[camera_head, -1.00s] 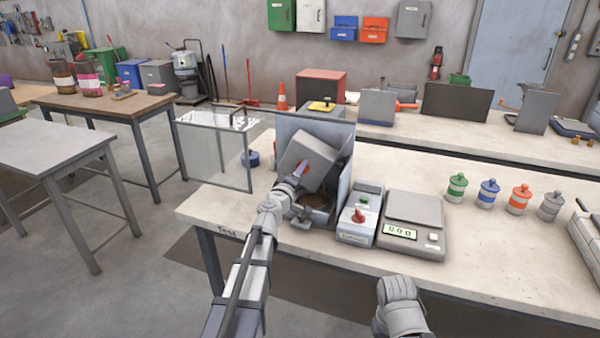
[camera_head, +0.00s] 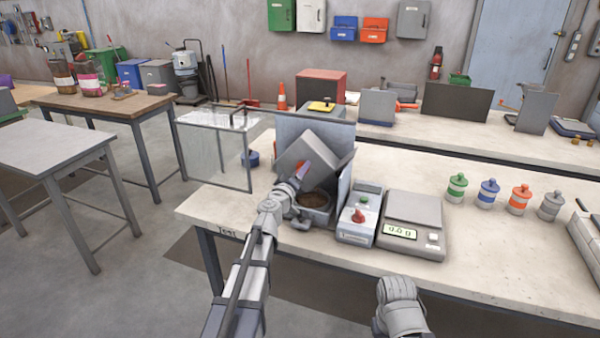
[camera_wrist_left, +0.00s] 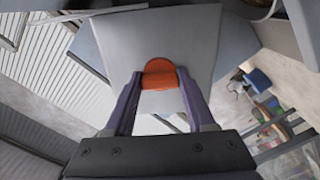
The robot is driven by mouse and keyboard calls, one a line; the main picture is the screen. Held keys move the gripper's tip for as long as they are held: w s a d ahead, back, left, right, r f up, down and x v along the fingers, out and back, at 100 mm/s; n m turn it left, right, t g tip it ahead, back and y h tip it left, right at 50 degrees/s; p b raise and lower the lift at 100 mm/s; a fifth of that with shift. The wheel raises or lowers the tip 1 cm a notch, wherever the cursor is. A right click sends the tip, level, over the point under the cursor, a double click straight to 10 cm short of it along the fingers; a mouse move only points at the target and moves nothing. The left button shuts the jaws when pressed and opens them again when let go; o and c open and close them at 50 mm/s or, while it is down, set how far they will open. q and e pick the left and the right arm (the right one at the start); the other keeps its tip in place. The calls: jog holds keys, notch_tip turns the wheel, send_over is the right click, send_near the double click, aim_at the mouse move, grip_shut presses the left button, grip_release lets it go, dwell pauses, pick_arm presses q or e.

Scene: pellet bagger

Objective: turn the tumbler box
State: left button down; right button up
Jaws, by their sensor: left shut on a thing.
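The tumbler box (camera_head: 312,150) is a grey box tilted on a corner inside an open grey housing (camera_head: 343,185) on the bench. It also fills the top of the left wrist view (camera_wrist_left: 165,38). An orange-red knob (camera_wrist_left: 160,75) sticks out of its near face. My left gripper (camera_head: 302,170) is shut on this knob, one finger on each side in the left wrist view (camera_wrist_left: 160,88).
A control box (camera_head: 358,215) with a red knob and a green button stands right of the housing, then a scale (camera_head: 415,210). Several coloured jars (camera_head: 488,192) stand further right. A clear framed panel (camera_head: 218,150) is left of the housing.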

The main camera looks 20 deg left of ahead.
pick_arm(q)
jog(key=shift+c, duration=1.2)
grip_release()
jog(key=shift+s, duration=0.1)
jog(key=s, duration=0.7)
jog(key=shift+s+a, duration=0.15)
jog(key=shift+s, duration=0.15)
jog(key=shift+f, duration=0.1)
